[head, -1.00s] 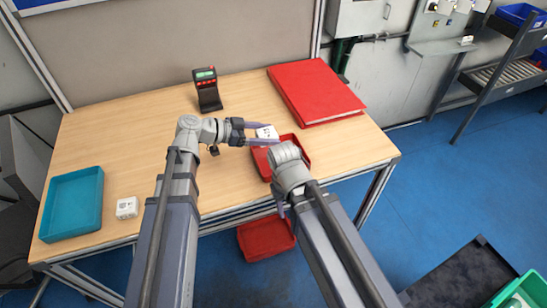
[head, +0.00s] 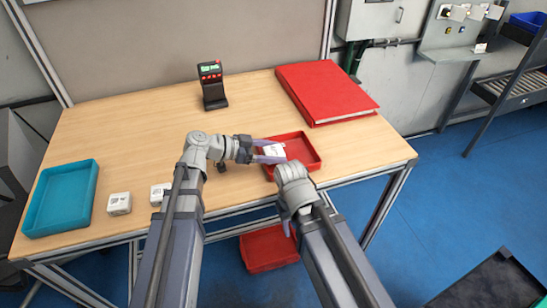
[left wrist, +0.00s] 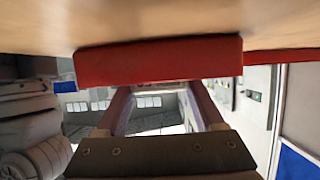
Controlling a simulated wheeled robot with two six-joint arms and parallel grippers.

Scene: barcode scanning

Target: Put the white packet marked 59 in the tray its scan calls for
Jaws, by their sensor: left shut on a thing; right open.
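A white packet (head: 276,149) with a dark mark too small to read is between the fingers of my left gripper (head: 271,153), which is shut on it. Packet and gripper are over the left part of the red tray (head: 313,158) on the table; whether the packet touches the tray floor I cannot tell. In the left wrist view the red tray wall (left wrist: 160,62) crosses in front of the fingers, and the packet is hidden. My right gripper (head: 288,226) is open, pointing down at the table's front edge. The scanner (head: 213,88) stands at the back, its display lit green.
A teal tray (head: 28,222) is at the table's left. Two other white packets (head: 118,203) (head: 158,192) lie right of it, one partly behind my left arm. A red binder (head: 325,92) lies at the back right. A second red tray (head: 268,250) is below the table edge.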

